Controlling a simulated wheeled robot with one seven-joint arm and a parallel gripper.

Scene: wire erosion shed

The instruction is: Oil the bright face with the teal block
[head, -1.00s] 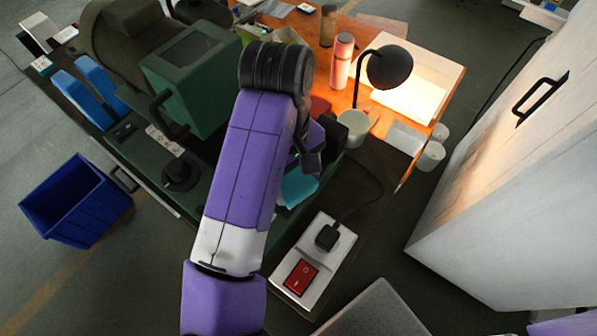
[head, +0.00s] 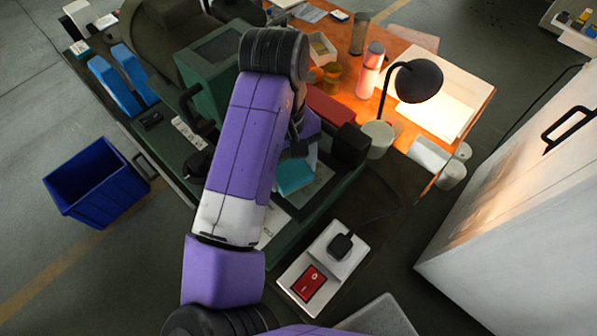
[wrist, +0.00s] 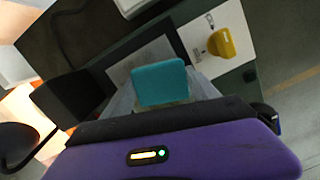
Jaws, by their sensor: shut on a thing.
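The teal block (head: 294,176) is in my gripper (wrist: 164,96), just beyond the purple arm in the head view. In the wrist view the teal block (wrist: 162,82) stands out between the pale fingers, which are shut on it. A flat pale grey face (wrist: 122,71) lies beyond and below the block, partly hidden by it. It also shows beside the block in the head view (head: 319,181). It may be the bright face. I cannot tell whether the block touches it. In the head view my arm hides most of the gripper.
A white plate (wrist: 202,67) bearing a yellow piece (wrist: 222,42) lies right of the block in the wrist view. A black box (head: 350,147), a lit lamp (head: 418,80) and a white cup (head: 378,139) stand near. A red-switch box (head: 322,268) is in front.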

